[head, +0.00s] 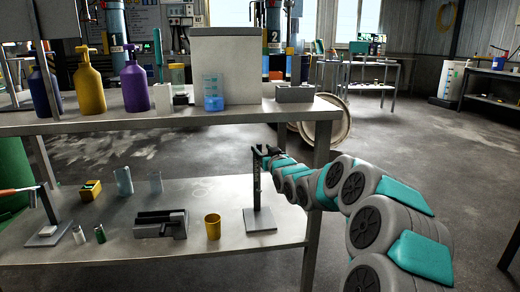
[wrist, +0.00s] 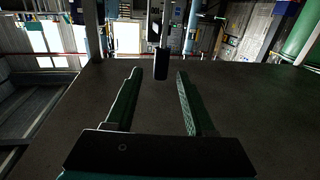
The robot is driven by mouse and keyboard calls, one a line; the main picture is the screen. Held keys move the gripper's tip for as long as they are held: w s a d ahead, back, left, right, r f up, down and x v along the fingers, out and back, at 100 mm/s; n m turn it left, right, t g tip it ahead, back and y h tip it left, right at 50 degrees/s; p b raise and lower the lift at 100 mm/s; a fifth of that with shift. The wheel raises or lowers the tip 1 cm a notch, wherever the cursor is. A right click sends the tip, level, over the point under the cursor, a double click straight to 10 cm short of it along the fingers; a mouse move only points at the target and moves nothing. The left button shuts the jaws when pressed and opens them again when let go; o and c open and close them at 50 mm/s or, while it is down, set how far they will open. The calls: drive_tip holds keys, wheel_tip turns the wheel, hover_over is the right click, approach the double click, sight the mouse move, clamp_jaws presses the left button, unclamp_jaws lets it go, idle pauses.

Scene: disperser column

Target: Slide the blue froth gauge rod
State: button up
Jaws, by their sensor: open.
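I cannot pick out a clearly blue gauge rod in either view. A dark upright stand (head: 258,190) on a flat base rises from the lower shelf in the head view. My gripper (head: 265,154) is at the top of this stand, at the end of my outstretched arm. In the wrist view my gripper (wrist: 159,72) is open, its two fingers well apart. A dark block on a thin stem (wrist: 161,64) shows between and just beyond the fingertips. Its colour is too dark to tell, and I see no contact with it.
The upper bench (head: 110,121) holds blue, yellow and purple bottles (head: 137,88), a blue-marked beaker (head: 213,90) and a large grey box (head: 226,65). The lower shelf (head: 200,200) holds a yellow cup (head: 213,226) and a dark fixture (head: 160,224). Open floor lies right.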

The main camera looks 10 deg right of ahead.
drive_tip(key=shift+s+d+f, duration=0.1)
drive_tip(key=shift+s+d, duration=0.1)
drive_tip(key=shift+s, duration=0.85)
drive_tip(key=shift+s+d, duration=0.2)
drive_tip(key=shift+s, duration=0.8)
drive_tip(key=s+f+g+h+p, duration=0.1)
drive_tip(key=s+g, duration=0.5)
drive_tip(key=s, duration=1.4)
drive_tip(key=s+f+m+g+h+p, duration=0.1)
drive_tip(key=s+f+g+p, duration=0.2)
drive_tip(key=s, duration=1.7)
drive_tip(key=s+a+f+m+g+h+p, duration=0.1)
drive_tip(key=s+f+g, duration=0.4)
drive_tip(key=s, duration=1.5)
drive_tip(key=g+p, duration=0.1)
drive_tip(key=g, duration=0.4)
drive_tip(key=shift+s+f, duration=0.3)
drive_tip(key=shift+s, duration=0.1)
